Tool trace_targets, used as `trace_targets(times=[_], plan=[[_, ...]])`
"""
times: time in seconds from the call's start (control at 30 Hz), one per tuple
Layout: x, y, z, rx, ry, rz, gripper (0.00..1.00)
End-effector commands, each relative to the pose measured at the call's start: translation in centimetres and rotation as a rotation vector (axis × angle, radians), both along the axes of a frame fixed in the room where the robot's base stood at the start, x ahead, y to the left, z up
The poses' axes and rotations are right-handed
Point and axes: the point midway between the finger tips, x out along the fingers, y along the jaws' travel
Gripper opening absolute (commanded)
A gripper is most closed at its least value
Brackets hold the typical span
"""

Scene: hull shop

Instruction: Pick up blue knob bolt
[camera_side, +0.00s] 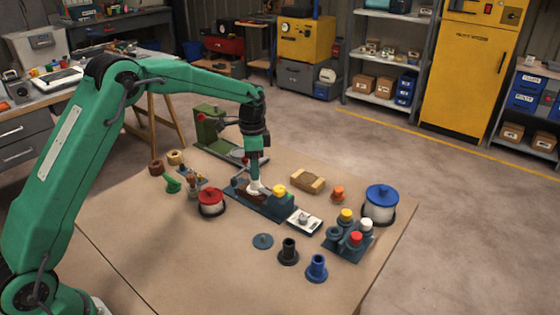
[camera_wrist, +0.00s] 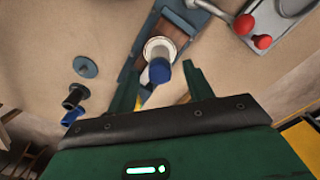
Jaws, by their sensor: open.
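My gripper (camera_side: 255,176) points down over a long dark blue fixture (camera_side: 270,206) in the middle of the table. In the wrist view its two green fingers (camera_wrist: 160,78) are apart. Between and just beyond them is a blue cylindrical knob (camera_wrist: 159,72) with a round white collar (camera_wrist: 157,47), which looks like the blue knob bolt. Gaps show on both sides of the knob, so it does not look gripped. In the side view the white collar (camera_side: 256,189) shows under my gripper, while the blue knob is hidden there.
A yellow knob (camera_side: 279,190) stands right of my gripper on the fixture. A red-lidded jar (camera_side: 211,202) is at left and a green machine (camera_side: 212,130) behind. A blue flanged part (camera_side: 317,268), black part (camera_side: 288,251) and disc (camera_side: 263,241) are in front. A blue-lidded jar (camera_side: 380,203) stands right.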

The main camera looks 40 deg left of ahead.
Motion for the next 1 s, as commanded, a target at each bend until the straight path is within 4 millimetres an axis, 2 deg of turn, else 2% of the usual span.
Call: trace_targets(times=[0.57, 0.8, 1.0], plan=[[-0.01, -0.01, -0.39, 0.0, 0.0, 0.0, 0.51], [-0.01, -0.01, -0.38, 0.0, 0.0, 0.0, 0.04], [-0.01, -0.01, -0.37, 0.0, 0.0, 0.0, 0.03]])
